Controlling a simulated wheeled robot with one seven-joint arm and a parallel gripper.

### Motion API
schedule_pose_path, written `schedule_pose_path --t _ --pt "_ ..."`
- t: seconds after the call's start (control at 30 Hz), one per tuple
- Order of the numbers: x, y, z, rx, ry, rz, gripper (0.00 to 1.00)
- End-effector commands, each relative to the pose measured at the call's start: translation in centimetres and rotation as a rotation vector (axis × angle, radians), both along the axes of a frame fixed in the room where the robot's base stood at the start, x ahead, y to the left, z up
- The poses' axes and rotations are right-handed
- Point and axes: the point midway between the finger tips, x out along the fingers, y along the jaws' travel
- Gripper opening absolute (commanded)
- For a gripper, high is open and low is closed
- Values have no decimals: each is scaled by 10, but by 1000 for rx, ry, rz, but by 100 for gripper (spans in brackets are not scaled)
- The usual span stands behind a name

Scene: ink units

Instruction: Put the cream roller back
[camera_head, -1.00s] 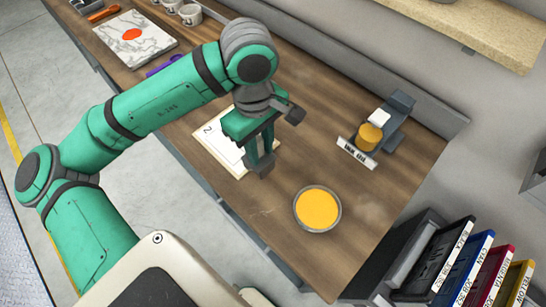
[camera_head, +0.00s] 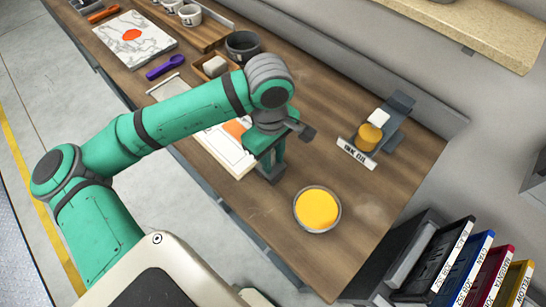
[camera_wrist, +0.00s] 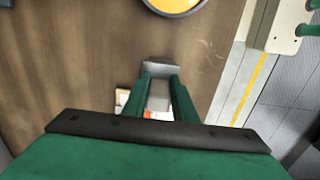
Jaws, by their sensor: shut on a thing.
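My gripper (camera_head: 272,168) is above the wooden bench, beside the near right end of the white sheet. It also shows in the wrist view (camera_wrist: 160,84). Its green jaws are shut on a pale grey thing with a darker grey block (camera_wrist: 158,69) at its end. The jaws hide most of it, so I cannot tell whether it is the cream roller. The ink unit (camera_head: 348,152) labelled INK 01 stands at the bench's back right. It holds an ochre cylinder (camera_head: 368,138) and a white piece (camera_head: 379,117).
A round dish (camera_head: 299,220) of yellow ink is right of my gripper. The white sheet (camera_head: 237,162) with an orange patch lies partly under my arm. A wooden box (camera_head: 209,77), dark bowl (camera_head: 243,43) and purple tool (camera_head: 165,67) stand farther left. Bench beside the dish is bare.

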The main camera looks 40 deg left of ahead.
Motion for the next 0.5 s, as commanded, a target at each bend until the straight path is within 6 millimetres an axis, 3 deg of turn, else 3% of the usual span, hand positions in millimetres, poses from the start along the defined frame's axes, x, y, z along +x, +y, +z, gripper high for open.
schedule_pose_path --t 0.2,0.23,0.3,0.5 --pt "0 0 -6 -1 0 0 3" --pt "0 0 -6 -1 1 0 32" --pt "0 0 -6 -1 1 0 44" --pt "0 0 -6 0 1 0 44"
